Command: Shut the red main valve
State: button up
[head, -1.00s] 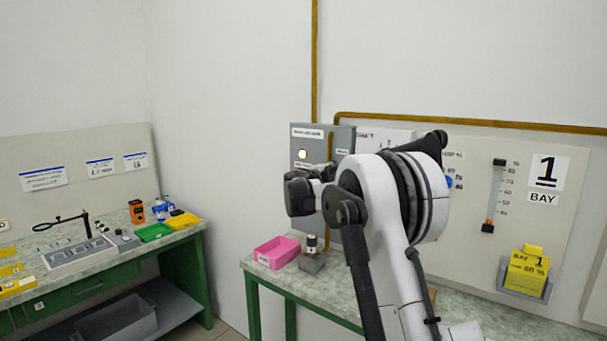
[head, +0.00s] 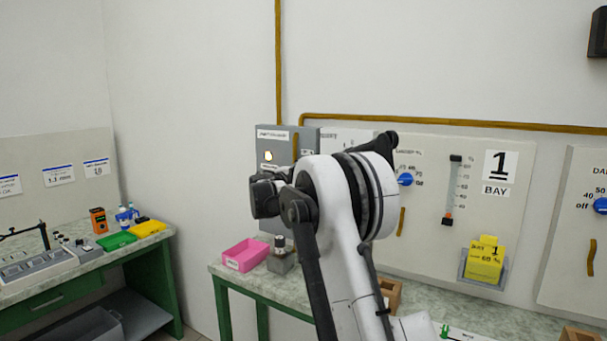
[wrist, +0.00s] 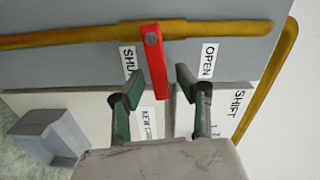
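The red main valve handle (wrist: 154,60) is a flat red lever on a yellow-brown pipe (wrist: 75,37) in the wrist view. It stands crosswise to the pipe, between the labels SHUT (wrist: 128,60), partly covered by a finger, and OPEN (wrist: 208,60). My gripper (wrist: 158,78) is open, with one green-padded finger on each side of the lever's free end. Gaps show between the fingers and the lever. In the head view my gripper (head: 265,195) is at the grey panel (head: 270,150), and my arm hides the red lever.
A pink bin (head: 245,255) and a small grey block (head: 281,258) are on the bench below the panel. A wall board with a blue knob (head: 405,179) and a yellow box (head: 485,260) is to the right. Another bench (head: 60,290) is at left.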

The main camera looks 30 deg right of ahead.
jog(key=v, duration=1.2)
jog(key=shift+s, duration=0.1)
